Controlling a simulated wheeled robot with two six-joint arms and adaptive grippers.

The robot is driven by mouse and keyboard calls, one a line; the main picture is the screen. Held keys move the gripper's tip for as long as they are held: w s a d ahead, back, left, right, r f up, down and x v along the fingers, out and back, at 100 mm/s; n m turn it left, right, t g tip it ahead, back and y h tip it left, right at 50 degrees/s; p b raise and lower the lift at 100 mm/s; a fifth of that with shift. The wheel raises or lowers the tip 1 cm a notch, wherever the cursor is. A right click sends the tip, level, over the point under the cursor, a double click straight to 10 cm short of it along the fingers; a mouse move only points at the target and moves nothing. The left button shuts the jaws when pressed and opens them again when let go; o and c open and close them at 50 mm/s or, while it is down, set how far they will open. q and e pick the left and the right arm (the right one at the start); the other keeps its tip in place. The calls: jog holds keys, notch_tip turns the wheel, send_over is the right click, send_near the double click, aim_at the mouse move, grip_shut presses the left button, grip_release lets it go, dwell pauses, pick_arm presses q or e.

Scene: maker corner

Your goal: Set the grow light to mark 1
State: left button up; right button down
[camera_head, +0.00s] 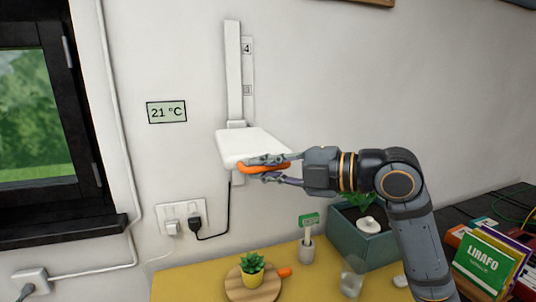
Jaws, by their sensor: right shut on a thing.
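The grow light (249,144) is a white flat head on a white vertical rail (233,75) on the wall. An orange handle (262,168) runs along the front of the light. My right gripper (262,168) is shut on this handle, reaching in from the right. Marks 4 (247,49) and 3 (247,90) show on a strip beside the rail, and the light sits below mark 3. The lower marks are hidden behind the light and gripper. My left gripper is not in view.
Below is a yellow table (195,285) with a small potted succulent (252,264) on a round wooden board, a cup with a green tag (307,249), a clear glass (351,282) and a teal planter (345,238). A black cord runs from the light to a wall socket (180,212).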

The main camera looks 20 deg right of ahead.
pick_arm(q)
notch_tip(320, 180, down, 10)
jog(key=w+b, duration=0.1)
jog(key=b, duration=0.6)
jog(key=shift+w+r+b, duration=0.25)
jog(key=shift+b, duration=0.15)
pick_arm(e)
notch_tip(320, 180, down, 12)
jog(key=shift+f, duration=0.2)
jog(key=c, duration=1.8)
grip_release()
jog(key=shift+f, duration=0.1)
jog(key=o, duration=0.4)
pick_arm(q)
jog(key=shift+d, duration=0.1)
pick_arm(e)
jog(key=shift+o, duration=0.2)
